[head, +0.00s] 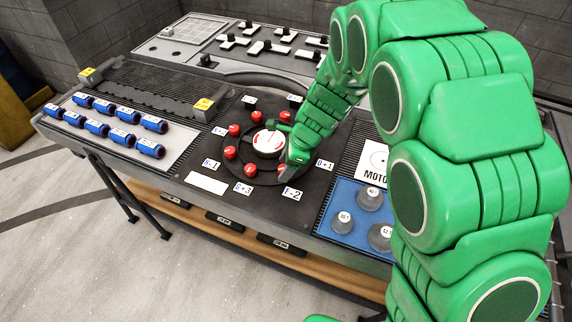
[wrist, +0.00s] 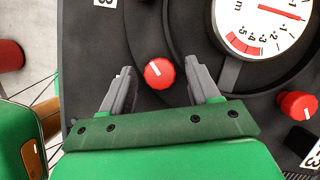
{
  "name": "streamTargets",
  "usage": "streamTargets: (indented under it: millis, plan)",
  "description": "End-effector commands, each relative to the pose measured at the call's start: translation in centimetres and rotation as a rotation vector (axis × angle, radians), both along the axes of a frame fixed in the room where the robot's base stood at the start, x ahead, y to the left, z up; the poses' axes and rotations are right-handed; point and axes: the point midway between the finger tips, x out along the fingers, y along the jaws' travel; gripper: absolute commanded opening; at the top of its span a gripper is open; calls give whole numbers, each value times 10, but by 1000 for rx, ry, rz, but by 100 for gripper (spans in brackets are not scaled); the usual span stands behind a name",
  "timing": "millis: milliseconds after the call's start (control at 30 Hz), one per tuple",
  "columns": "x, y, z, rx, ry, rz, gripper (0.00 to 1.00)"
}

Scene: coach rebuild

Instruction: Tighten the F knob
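A ring of red knobs surrounds a round dial gauge (head: 268,143) on the dark panel. White labels stand by the knobs; the one marked -2 (head: 290,194) and the one marked +3 (head: 243,188) are at the front, their letters too small to read surely. My gripper (wrist: 160,71) is open, one finger each side of a red knob (wrist: 159,73) with a white line, with gaps on both sides. In the head view my gripper (head: 290,165) is over the front right of the ring, by the -2 label, and hides part of it.
Another red knob (wrist: 298,105) lies right in the wrist view. Blue cylinders (head: 118,137) lie on the left tray. Grey weights (head: 369,198) stand on a blue mat (head: 345,230) at right. Switches (head: 270,46) fill the back panel.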

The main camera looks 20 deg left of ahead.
Motion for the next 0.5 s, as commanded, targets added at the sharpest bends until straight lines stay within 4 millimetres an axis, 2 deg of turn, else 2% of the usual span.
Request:
streamTargets:
  millis: [333,500]
  plan:
    - [0,0,2,0,0,1,61]
    - [2,-4,11,1,-1,1,61]
